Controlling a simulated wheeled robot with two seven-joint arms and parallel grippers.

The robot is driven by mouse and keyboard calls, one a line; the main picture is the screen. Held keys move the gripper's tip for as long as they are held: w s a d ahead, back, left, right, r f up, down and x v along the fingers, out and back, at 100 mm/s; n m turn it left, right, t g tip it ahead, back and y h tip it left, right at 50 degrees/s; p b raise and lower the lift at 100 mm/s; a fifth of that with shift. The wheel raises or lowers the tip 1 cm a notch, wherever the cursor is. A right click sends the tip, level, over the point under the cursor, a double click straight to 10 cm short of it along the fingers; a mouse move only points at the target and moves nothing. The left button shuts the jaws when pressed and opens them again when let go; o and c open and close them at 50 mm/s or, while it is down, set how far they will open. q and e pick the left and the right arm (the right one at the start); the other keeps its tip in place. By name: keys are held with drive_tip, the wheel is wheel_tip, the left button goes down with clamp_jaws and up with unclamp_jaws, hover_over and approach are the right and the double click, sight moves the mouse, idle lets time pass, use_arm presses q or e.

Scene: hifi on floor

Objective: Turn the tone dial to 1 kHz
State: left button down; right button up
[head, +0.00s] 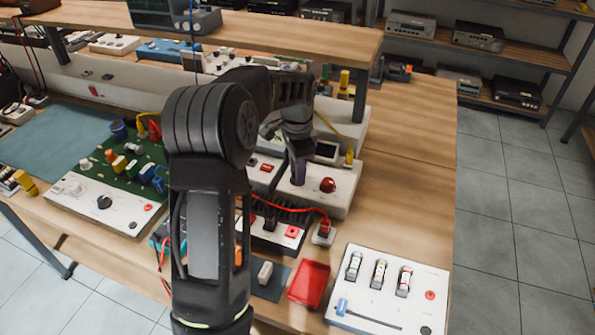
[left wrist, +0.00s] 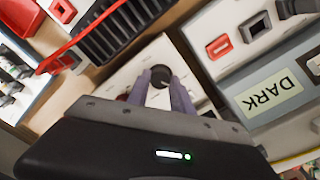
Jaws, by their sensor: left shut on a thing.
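The tone dial (left wrist: 160,75) is a round black knob on a white panel, seen in the left wrist view between my fingertips. My left gripper (left wrist: 165,90) is shut on it, with one finger on each side. In the head view my left gripper (head: 298,178) points down onto a white box (head: 312,201) that carries a red dome (head: 327,185). In that view the dial is hidden by the fingers. The dial's scale marks and 1 kHz label cannot be read, so its setting cannot be told. My right gripper is not in view.
A grey box with a DARK label (left wrist: 270,97) stands close by in the left wrist view. A red cable (head: 290,208), a red tray (head: 309,284) and a white panel with several glass tubes (head: 388,290) lie in front. A wooden shelf (head: 300,38) overhangs behind.

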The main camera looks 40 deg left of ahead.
use_arm(q)
drive_tip(key=m, duration=0.5)
drive_tip(key=shift+m, duration=0.3)
idle(0.4)
drive_tip(key=c, duration=1.1)
unclamp_jaws()
wheel_tip(320, 180, up, 8)
drive_tip(key=shift+f, duration=0.1)
